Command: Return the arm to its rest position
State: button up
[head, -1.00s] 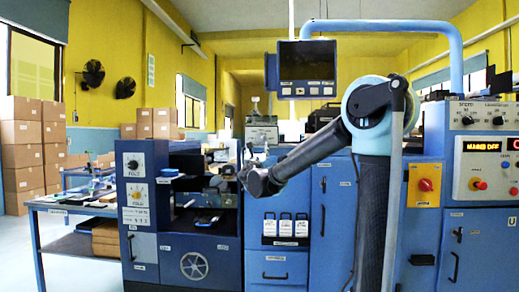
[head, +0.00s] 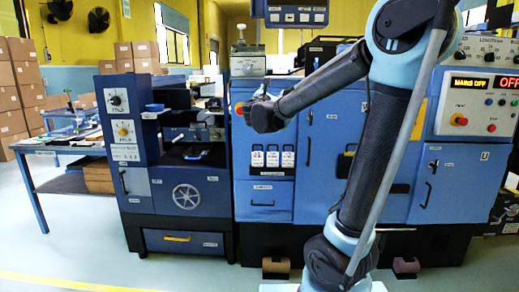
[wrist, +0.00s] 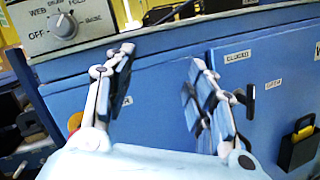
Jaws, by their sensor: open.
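My gripper (wrist: 160,62) shows in the wrist view with its two fingers spread wide and nothing between them. Behind the fingers is the blue front of the machine (wrist: 230,110); I cannot tell how far off it is. In the head view my arm is bent at a high elbow on the right, and its forearm slopes down to the left. The forearm ends in front of the blue machine cabinet (head: 330,150). The fingers are mostly hidden behind the dark wrist there.
A grey panel with a rotary knob (wrist: 63,25) is at the wrist view's upper left. A padlock-like black and yellow item (wrist: 298,145) is at right. In the head view, a workbench (head: 55,150) and stacked cartons (head: 15,95) stand left. Floor (head: 80,250) is clear at front left.

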jog(key=s+d+f+m+g+h, duration=0.1)
jog(key=s+d+f+m+g, duration=0.35)
jog(key=d, duration=0.35)
jog(key=s+d+f+m+g+h, duration=0.25)
jog(key=s+d+f+m, duration=0.3)
jog(key=d, duration=0.35)
jog(key=s+d+f+m+g+y, duration=0.2)
jog(key=s+d+f+m+g, duration=0.35)
jog(key=s+f, duration=0.45)
jog(key=s+a+f+m+g+y, duration=0.1)
jog(key=s+a+f+m+y, duration=0.1)
jog(key=s+f+m, duration=0.2)
jog(key=s+a+f+m+g+y, duration=0.2)
jog(key=s+a+f+m+y, duration=0.1)
jog(key=s+f, duration=0.5)
jog(key=s+a+f+m+g+y, duration=0.2)
jog(key=s+f+m, duration=0.2)
jog(key=s+f, duration=0.3)
jog(key=shift+s+a+m, duration=0.25)
jog(key=shift+s+m, duration=0.1)
jog(key=shift+s, duration=0.2)
